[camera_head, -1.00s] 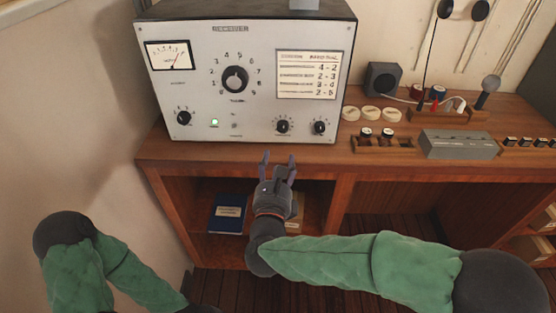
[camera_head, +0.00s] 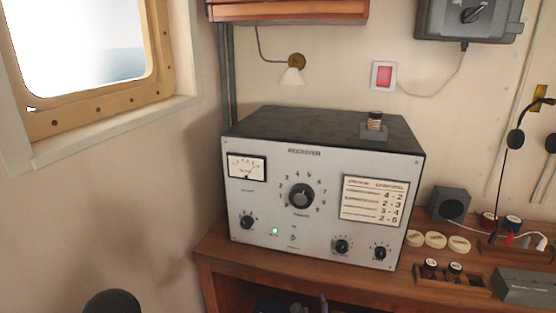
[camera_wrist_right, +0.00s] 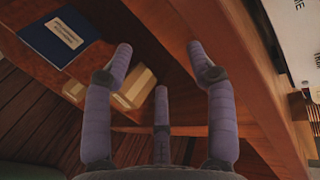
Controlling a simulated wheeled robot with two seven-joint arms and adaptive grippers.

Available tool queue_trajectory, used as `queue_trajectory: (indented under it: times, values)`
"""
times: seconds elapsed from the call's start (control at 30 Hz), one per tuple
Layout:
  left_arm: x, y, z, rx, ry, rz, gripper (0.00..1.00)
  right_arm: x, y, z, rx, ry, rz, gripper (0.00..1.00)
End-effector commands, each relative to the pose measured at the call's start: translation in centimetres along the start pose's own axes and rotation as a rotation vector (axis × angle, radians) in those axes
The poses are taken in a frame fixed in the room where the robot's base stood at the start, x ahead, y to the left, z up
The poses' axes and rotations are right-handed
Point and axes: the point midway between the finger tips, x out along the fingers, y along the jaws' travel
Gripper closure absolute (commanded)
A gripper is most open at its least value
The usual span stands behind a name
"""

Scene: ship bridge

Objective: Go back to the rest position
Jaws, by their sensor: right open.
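My right gripper (camera_wrist_right: 160,58) is open and empty in the right wrist view, its purple-grey fingers spread apart. In the head view only its fingertips (camera_head: 312,305) show at the bottom edge, in front of the desk below the receiver. The grey receiver (camera_head: 265,210) stands on the wooden desk, with a meter, a large central dial, smaller knobs, a lit green lamp and a number chart. My left gripper is out of view; a dark rounded part of my left arm shows at the bottom left.
The wooden desk edge (camera_wrist_right: 180,45) runs close beside my right fingers. A blue book (camera_wrist_right: 60,37) and a cardboard box (camera_wrist_right: 135,87) lie on the shelf below. A speaker (camera_head: 449,204), white discs (camera_head: 436,240) and a grey box (camera_head: 525,287) stand right of the receiver.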

Motion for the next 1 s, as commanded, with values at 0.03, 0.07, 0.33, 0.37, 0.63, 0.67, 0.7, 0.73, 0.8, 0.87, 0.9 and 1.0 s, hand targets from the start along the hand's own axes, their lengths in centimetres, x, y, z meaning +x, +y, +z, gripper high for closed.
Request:
queue_trajectory:
  times: [0.03, 0.07, 0.33, 0.37, 0.63, 0.67, 0.7, 0.73, 0.8, 0.87, 0.9, 1.0]
  values:
    - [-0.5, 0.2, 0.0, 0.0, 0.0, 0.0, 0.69, 0.5, 1.7, -0.6, -0.087, -0.003, 0.062, 0.43]
    - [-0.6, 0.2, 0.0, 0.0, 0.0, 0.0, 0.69, 0.7, 2.7, -0.9, -0.141, -0.01, 0.096, 0.43]
    - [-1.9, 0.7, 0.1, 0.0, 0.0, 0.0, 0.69, 0.6, 12.6, -3.9, -0.601, -0.154, 0.417, 0.43]
    - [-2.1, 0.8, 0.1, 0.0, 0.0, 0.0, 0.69, 0.4, 13.7, -4.3, -0.647, -0.18, 0.452, 0.43]
    - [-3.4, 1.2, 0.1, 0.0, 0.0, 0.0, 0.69, -4.2, 23.5, -7.5, -1.014, -0.495, 0.731, 0.43]
    - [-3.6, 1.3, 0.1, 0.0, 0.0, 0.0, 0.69, -4.9, 24.5, -7.8, -1.047, -0.539, 0.756, 0.43]
    - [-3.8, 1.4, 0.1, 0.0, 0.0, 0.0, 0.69, -5.9, 25.7, -8.1, -1.089, -0.6, 0.786, 0.43]
    - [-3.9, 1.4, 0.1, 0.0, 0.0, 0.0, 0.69, -6.7, 26.6, -8.4, -1.117, -0.645, 0.806, 0.43]
    - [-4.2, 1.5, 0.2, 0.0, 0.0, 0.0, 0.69, -8.5, 28.4, -8.9, -1.173, -0.747, 0.843, 0.43]
    - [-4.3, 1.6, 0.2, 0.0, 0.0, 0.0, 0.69, -9.8, 29.5, -9.2, -1.211, -0.824, 0.863, 0.43]
    - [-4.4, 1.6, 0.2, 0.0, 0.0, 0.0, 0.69, -10.5, 30.2, -9.3, -1.23, -0.867, 0.873, 0.43]
    - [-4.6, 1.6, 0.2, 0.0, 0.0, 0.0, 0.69, -11.9, 31.2, -9.6, -1.263, -0.949, 0.885, 0.43]
